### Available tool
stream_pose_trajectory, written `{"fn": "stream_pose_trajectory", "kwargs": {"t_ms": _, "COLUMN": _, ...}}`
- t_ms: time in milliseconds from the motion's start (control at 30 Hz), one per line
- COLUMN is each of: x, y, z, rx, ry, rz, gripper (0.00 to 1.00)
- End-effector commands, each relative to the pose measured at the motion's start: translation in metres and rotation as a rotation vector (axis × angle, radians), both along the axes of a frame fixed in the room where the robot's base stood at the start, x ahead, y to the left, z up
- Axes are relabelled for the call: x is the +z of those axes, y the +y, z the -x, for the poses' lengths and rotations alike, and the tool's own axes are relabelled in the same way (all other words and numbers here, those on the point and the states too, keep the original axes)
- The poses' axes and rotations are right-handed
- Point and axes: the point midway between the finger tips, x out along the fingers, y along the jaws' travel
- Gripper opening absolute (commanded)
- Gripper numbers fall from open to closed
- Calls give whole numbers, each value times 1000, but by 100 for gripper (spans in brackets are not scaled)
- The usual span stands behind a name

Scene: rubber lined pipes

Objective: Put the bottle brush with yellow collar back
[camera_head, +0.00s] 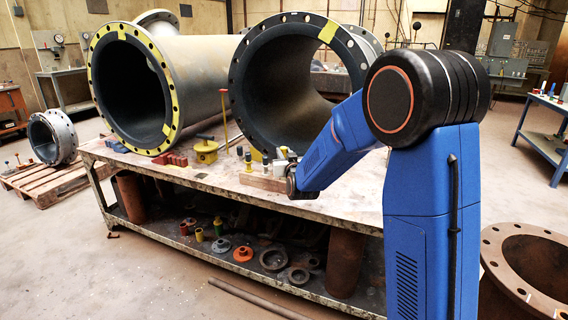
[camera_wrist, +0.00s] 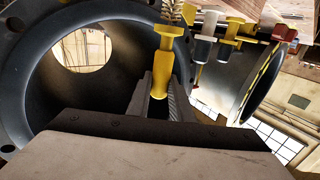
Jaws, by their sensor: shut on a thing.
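In the wrist view my gripper (camera_wrist: 160,92) is shut on a yellow piece (camera_wrist: 164,60), which I take to be the bottle brush with yellow collar. Its yellow part is narrow between the fingers and flares at the far end; a brownish, bristle-like part shows just beyond, at the top edge. In the head view my gripper end is low over the bench, beside a wooden block (camera_head: 262,182), and the held brush cannot be made out there. Small upright items, one with a dark top (camera_head: 248,161), stand by the block.
Two large flanged pipes, left (camera_head: 165,90) and right (camera_head: 240,85), lie on the workbench (camera_head: 130,158) behind my gripper. A yellow valve-like part (camera_head: 205,152) and red blocks (camera_head: 170,160) are left. In the wrist view, yellow-and-grey items (camera_wrist: 206,42) are close to the right.

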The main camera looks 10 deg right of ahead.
Motion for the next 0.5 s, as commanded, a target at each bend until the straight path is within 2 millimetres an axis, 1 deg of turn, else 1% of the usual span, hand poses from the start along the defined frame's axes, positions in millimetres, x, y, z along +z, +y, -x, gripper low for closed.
{"fn": "stream_pose_trajectory", "kwargs": {"t_ms": 233, "x": -31, "y": 0, "z": 0, "rx": 1, "ry": 4, "rz": 2, "gripper": 0}}
{"fn": "stream_pose_trajectory", "kwargs": {"t_ms": 300, "x": -35, "y": 0, "z": 0, "rx": 1, "ry": 1, "rz": 1, "gripper": 0}}
{"fn": "stream_pose_trajectory", "kwargs": {"t_ms": 500, "x": -35, "y": 0, "z": 0, "rx": 0, "ry": 0, "rz": 1, "gripper": 0}}
